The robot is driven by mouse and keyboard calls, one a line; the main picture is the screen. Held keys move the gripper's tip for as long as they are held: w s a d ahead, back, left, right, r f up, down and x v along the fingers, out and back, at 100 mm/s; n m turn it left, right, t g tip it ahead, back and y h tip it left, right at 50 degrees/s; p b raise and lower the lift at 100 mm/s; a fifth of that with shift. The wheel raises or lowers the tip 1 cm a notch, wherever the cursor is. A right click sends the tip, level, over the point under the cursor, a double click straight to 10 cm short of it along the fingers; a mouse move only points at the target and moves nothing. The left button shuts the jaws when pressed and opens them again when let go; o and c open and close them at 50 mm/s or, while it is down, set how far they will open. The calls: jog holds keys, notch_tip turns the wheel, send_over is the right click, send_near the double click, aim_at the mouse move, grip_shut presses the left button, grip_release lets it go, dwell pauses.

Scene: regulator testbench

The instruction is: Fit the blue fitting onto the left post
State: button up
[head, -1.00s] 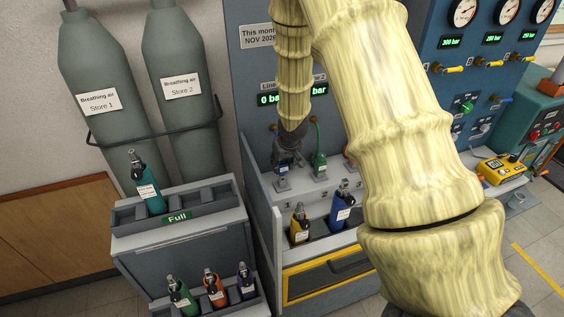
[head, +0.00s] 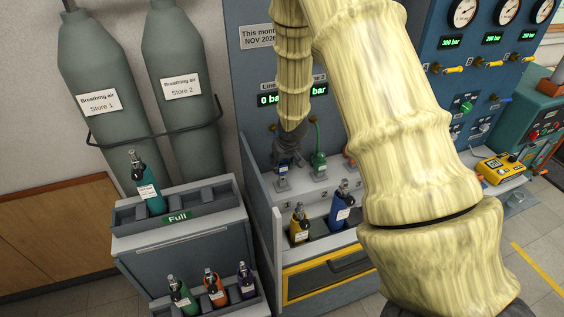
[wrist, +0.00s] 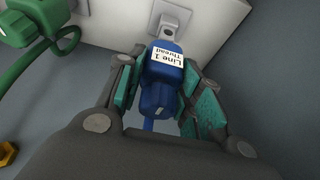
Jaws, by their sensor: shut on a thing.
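The blue fitting (wrist: 160,88), labelled "Line 1 Thread", is between the teal pads of my gripper (wrist: 160,95) in the wrist view. My gripper is shut on it. The fitting's far end is at the grey metal left post (wrist: 167,32), in line with it; I cannot tell whether it is seated or just touching. In the head view my dark gripper (head: 290,142) is over the left side of the bench ledge, with the blue fitting (head: 282,167) below it, partly hidden. The left post's base (head: 282,185) shows just under the fitting.
A green fitting on a green hose (head: 319,160) stands close to the right of my gripper; in the wrist view it is at upper left (wrist: 30,25). Yellow (head: 299,225) and blue (head: 341,208) bottles stand in front, lower down. My arm hides the bench's right part.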

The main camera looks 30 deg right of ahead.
jog(key=shift+f+b, duration=1.15)
jog(key=shift+f, duration=0.85)
dwell(1.7)
jog(key=o, duration=1.3)
jog(key=d+v, duration=0.1)
jog(key=v, duration=1.1)
jog(key=shift+a, duration=0.45)
